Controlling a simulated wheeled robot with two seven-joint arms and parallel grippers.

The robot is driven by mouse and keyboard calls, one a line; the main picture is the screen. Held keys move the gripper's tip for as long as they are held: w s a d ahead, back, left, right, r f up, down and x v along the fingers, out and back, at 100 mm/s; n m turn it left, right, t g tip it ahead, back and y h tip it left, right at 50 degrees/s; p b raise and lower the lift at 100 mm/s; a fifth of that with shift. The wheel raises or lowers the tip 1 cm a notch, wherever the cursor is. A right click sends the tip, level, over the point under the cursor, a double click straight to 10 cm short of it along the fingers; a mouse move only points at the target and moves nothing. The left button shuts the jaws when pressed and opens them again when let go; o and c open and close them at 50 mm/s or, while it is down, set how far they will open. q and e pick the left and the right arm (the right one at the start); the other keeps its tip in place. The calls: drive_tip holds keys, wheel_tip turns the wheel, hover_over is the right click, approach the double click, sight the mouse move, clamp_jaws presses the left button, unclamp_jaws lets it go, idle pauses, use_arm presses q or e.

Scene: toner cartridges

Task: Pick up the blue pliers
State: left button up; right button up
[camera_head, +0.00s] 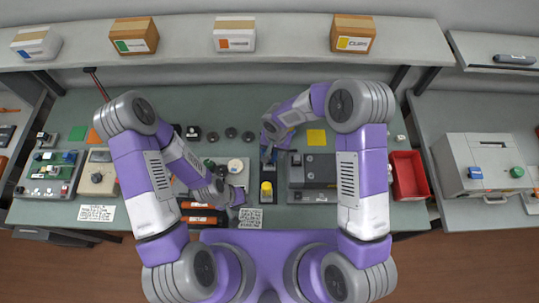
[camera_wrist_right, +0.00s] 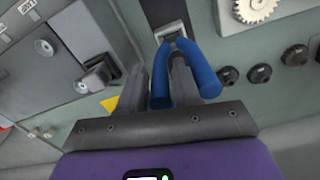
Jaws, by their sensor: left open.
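The blue pliers (camera_wrist_right: 202,72) show in the right wrist view, handles toward me and head at a small pale-rimmed holder (camera_wrist_right: 171,31). In the head view my right gripper (camera_head: 268,152) is over the middle of the bench, and I cannot make out the pliers there. My left gripper (camera_head: 236,198) is open and low over the bench near its front edge, apart from the pliers.
The green bench (camera_head: 230,98) is crowded. A grey machine (camera_head: 316,170) stands right of my right gripper, and a yellow-topped item (camera_head: 266,188) stands in front of it. A red bin (camera_head: 409,175) is at the right. Dark knobs (camera_wrist_right: 261,73) lie right of the pliers.

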drive_tip(key=shift+w+f, duration=0.1)
drive_tip(key=shift+f, duration=0.35)
drive_tip(key=shift+c, duration=0.2)
clamp_jaws()
drive_tip(key=shift+r, duration=0.1)
